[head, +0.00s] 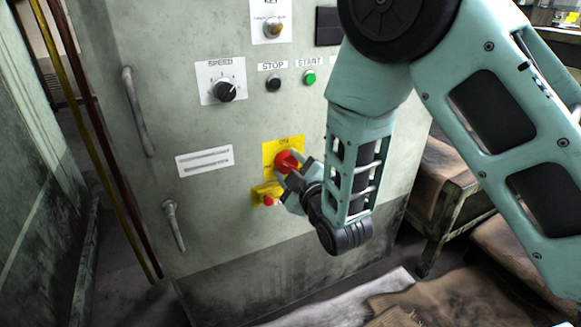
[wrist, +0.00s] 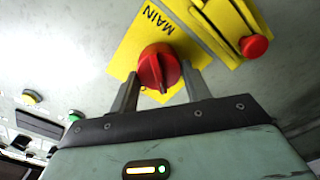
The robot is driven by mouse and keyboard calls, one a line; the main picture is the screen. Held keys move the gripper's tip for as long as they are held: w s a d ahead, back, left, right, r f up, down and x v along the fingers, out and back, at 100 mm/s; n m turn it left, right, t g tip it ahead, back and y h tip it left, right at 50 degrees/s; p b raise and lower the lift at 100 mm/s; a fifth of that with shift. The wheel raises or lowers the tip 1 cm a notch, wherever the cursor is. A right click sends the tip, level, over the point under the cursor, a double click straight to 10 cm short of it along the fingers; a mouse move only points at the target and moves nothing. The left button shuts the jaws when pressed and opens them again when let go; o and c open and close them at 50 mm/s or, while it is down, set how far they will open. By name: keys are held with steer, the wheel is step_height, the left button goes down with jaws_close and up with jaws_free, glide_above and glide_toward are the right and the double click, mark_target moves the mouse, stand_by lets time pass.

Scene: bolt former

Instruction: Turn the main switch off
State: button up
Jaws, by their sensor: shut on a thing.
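The main switch is a red rotary knob (head: 287,161) on a yellow plate (head: 269,150) on the front of the grey-green cabinet. In the wrist view the red knob (wrist: 158,68) sits on the yellow plate, with the word MAIN (wrist: 159,19) beside it. My gripper (head: 291,174) is at the knob, with its fingers around it. In the wrist view my gripper (wrist: 162,88) has one finger on each side of the knob, shut on it. The fingers and wrist hide part of the knob and plate in the head view.
A red button (head: 268,201) on a yellow box is just below the switch. Higher on the cabinet are a black speed knob (head: 225,91), a black stop button (head: 273,83) and a green start button (head: 309,77). A door handle (head: 138,110) protrudes at left.

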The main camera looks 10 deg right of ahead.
steer(key=n, duration=0.3)
steer(key=shift+a+n+p, duration=0.1)
steer(key=shift+n+p, duration=0.3)
steer(key=shift+f+n+p, duration=0.15)
steer(key=shift+n+p, duration=0.45)
steer(key=shift+n, duration=1.3)
steer(key=o, duration=1)
steer(key=shift+c, duration=0.2)
steer(key=shift+s, duration=0.1)
steer(key=p+v, duration=1.1)
steer(key=v, duration=0.6)
